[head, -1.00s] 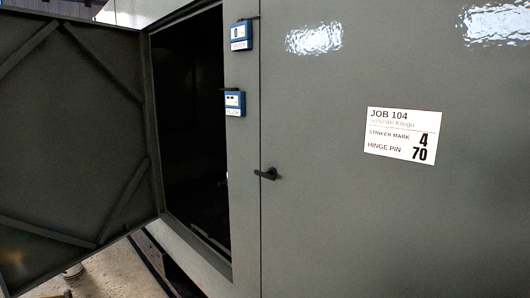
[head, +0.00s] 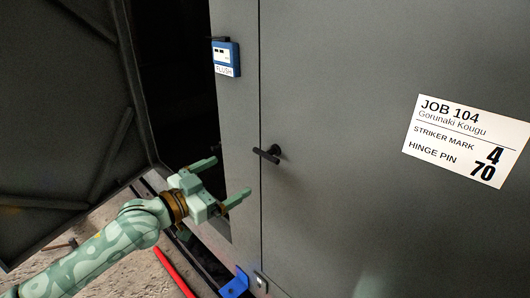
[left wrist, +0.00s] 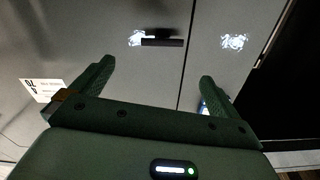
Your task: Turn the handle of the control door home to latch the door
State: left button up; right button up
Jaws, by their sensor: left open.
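The control door (head: 340,110) is a large grey panel that sits against the frame along a thin vertical seam. Its small dark lever handle (head: 268,153) stands near that seam and points left across it, roughly level. My right gripper is in neither view.
Another grey door (head: 60,120) stands swung open at the left beside a dark opening. A blue FLUSH box (head: 226,58) is fixed to the frame post. A white JOB 104 label (head: 465,140) is on the control door. A blue bracket (head: 234,284) sits low down.

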aim_at(264, 157)
pick_arm(q)
jog(key=x, duration=0.4)
jog(key=b+x, duration=0.1)
jog(key=x, duration=0.8)
jog(key=shift+w+f, duration=0.2)
jog(key=shift+f, duration=0.05)
jog(key=shift+w+d+b, duration=0.2)
jog(key=shift+w+b, duration=0.1)
jog(key=shift+w, duration=0.05)
jog(key=shift+s+r, duration=0.1)
jog(key=shift+c, duration=0.9)
jog(key=c, duration=0.6)
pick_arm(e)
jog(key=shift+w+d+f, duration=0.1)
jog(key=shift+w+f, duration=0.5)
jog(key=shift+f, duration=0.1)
